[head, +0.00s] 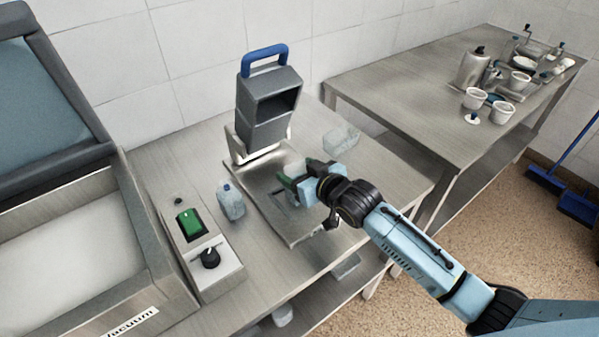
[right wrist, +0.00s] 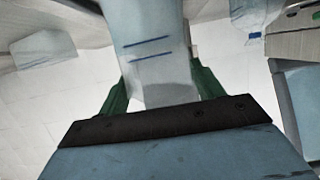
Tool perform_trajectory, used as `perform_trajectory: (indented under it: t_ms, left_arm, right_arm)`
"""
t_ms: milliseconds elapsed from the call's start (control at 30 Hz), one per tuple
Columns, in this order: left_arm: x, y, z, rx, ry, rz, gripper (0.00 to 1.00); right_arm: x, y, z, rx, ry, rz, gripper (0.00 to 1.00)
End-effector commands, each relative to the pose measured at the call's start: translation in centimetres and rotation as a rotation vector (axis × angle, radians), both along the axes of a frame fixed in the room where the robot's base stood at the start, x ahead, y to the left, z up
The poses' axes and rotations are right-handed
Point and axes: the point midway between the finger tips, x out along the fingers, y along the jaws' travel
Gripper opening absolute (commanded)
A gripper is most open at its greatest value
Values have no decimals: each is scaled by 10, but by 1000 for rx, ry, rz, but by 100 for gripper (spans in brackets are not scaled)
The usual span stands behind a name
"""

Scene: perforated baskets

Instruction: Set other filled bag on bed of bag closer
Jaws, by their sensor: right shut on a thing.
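The bag closer (head: 268,105) has a grey head and a blue handle. Its flat metal bed (head: 305,232) extends toward the front of the table. My right gripper (head: 297,174), with green fingers, is over the bed. It is shut on a translucent filled bag (right wrist: 150,50) with two blue lines, seen between the fingers in the right wrist view. Fingers and arm hide much of this bag in the head view; I cannot tell whether it touches the bed. A second filled bag (head: 231,201) stands left of the bed. A third bag (head: 341,138) lies right of the closer. My left gripper is out of view.
A vacuum machine (head: 130,225) with an open lid stands at left, beside a control box (head: 217,266) with a green switch and black knob. A second metal table (head: 395,90) at right holds cups and a canister. A blue broom (head: 545,178) is on the floor.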

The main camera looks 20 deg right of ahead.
Motion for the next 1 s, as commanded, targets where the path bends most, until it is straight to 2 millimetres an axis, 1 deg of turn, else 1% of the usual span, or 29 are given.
perform_trajectory:
  t_ms: [367, 400, 567, 800, 900, 1000]
  left_arm:
    - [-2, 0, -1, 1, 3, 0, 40]
    - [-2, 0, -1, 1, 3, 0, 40]
    - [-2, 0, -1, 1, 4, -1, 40]
    - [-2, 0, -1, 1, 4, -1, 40]
    - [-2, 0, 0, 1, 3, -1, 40]
    - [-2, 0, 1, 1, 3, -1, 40]
  right_arm:
    - [0, 0, -4, 0, -2, 0, 27]
    - [0, 0, -5, -1, 0, 0, 68]
    - [0, 0, -5, -1, -1, 0, 88]
    - [0, 0, -4, -1, -1, 0, 88]
    - [0, 0, 0, 0, -2, 0, 88]
    - [-8, -3, 1, -1, -1, 0, 88]
